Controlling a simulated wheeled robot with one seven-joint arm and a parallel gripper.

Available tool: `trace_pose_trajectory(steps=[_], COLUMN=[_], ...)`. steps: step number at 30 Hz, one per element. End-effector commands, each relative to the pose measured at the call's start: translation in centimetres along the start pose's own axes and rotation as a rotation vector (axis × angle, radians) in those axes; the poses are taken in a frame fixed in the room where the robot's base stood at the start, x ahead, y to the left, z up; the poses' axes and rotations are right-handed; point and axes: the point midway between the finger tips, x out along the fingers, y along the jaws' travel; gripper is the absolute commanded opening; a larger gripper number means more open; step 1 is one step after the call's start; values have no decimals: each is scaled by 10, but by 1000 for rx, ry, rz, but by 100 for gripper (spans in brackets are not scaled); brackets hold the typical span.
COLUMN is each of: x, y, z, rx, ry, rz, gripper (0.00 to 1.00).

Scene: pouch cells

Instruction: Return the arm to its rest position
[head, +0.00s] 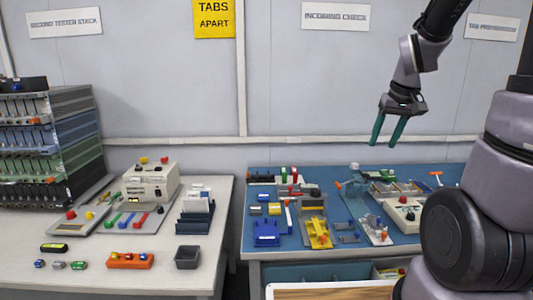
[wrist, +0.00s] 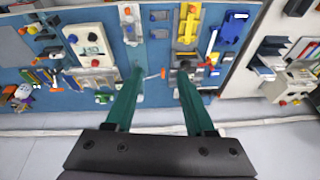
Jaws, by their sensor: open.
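My gripper (head: 387,130) hangs in the air above the back of the blue workbench, in front of the wall. Its two green fingers point down and stand apart, with nothing between them. In the wrist view my gripper (wrist: 160,75) also shows open and empty, with the blue bench surface well beyond the fingertips. My arm comes in from the right side of the head view and reaches up and over to the gripper.
The blue workbench (head: 345,244) carries a yellow fixture (head: 317,232), blue holder (head: 266,232) and white device (head: 403,214). A white table (head: 210,245) at left holds a tester (head: 150,183) and tester rack (head: 60,135). The air around my gripper is clear.

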Motion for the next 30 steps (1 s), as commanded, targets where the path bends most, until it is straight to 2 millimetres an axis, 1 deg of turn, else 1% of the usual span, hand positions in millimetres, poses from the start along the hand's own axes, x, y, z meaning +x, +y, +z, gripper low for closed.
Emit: trace_pose_trajectory(steps=[1,6,9,12,15,19,30], x=[-22,-82,-111,-132,-146,-154,-156], y=[-10,-37,-51,-61,-68,-71,-72], z=[5,32,52,70,85,95,97], rx=[24,126,182,227,260,284,291], ry=[39,135,183,221,246,261,263], rz=[-12,-65,-102,-136,-162,-181,-184], gripper=[54,54,54,54,54,54,54])
